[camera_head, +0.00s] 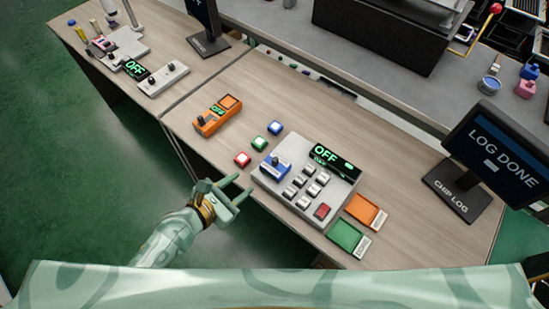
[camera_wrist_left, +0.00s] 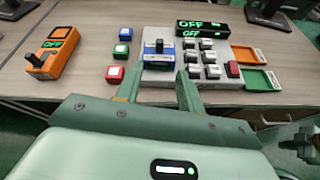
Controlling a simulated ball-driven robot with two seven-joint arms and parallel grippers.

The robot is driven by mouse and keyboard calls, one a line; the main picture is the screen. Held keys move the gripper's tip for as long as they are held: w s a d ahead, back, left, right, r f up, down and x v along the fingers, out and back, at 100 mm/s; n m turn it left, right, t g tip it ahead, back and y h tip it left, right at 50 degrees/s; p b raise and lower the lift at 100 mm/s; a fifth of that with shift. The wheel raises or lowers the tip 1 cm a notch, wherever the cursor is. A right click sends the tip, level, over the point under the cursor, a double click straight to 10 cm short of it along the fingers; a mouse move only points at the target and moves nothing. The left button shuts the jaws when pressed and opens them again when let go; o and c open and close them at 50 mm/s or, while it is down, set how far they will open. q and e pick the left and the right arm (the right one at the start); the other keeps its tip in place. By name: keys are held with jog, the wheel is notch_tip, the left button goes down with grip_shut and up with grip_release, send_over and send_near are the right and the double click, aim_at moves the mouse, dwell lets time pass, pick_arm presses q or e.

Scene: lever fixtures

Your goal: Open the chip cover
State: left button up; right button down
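A light grey console (camera_head: 287,201) stands on the wooden desk. It bears a blue-and-white block with a dark upright lever (camera_head: 275,168), several grey keys, a red key (camera_head: 322,211) and a black display (camera_head: 335,161) reading OFF. No part is labelled as a chip cover, so I cannot tell which one it is. My left gripper (camera_head: 242,187) is open and empty, in front of the console near the desk's front edge. In the left wrist view its fingers (camera_wrist_left: 158,90) point toward the lever block (camera_wrist_left: 157,52), apart from it. My right gripper is not identifiable.
Red (camera_head: 242,159), green (camera_head: 259,143) and blue (camera_head: 275,128) buttons lie left of the console. Beyond them is an orange lever box (camera_head: 210,124) reading OFF. Orange (camera_head: 362,211) and green (camera_head: 346,237) trays lie right.

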aim_at(273, 162)
pick_arm(q)
jog(key=w+d+f+b, duration=0.1)
jog(key=w+d+f, duration=0.1)
jog(key=w+d, duration=0.1)
jog(key=w+d+f+n+b, duration=0.1)
jog(key=w+d+f+b, duration=0.1)
jog(key=w, duration=0.2)
jog(key=w+d+f+n+b, duration=0.1)
jog(key=w+d+f+b, duration=0.1)
jog(key=w+d, duration=0.1)
jog(key=shift+w+d+f, duration=0.15)
jog(key=shift+w+d, duration=0.2)
jog(key=shift+w, duration=0.05)
jog(key=shift+w+d+f+b, duration=0.15)
jog(key=shift+w+d+b, duration=0.15)
jog(key=shift+w+d, duration=0.15)
jog(key=shift+a, duration=0.1)
grip_shut()
jog(key=shift+w, duration=0.1)
